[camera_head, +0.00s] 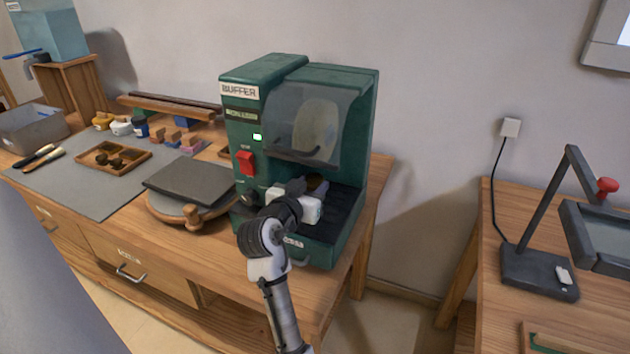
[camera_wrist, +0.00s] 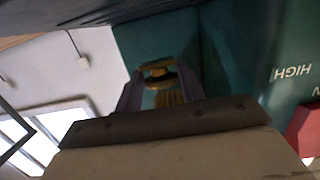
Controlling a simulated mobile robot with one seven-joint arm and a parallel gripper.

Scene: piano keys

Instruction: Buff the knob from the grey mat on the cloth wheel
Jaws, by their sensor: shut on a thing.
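The green buffer (camera_head: 345,110) stands on the bench, with its pale cloth wheel (camera_head: 315,128) behind a clear shield. My gripper (camera_head: 313,190) reaches into the open space low in the buffer's front, below the wheel and apart from it. In the wrist view, my gripper (camera_wrist: 158,90) is shut on a brass-coloured knob (camera_wrist: 158,68), held between the two fingertips. The knob is dim there, and in the head view it is mostly hidden by my gripper. The grey mat (camera_head: 75,185) lies flat on the left of the bench.
A wooden tray (camera_head: 113,157) with small dark pieces sits on the mat. A dark slab (camera_head: 190,180) on a round wooden stand is left of the buffer. A red switch (camera_head: 245,162) is on the buffer's front. A second table (camera_head: 500,325) with a dark stand is at right.

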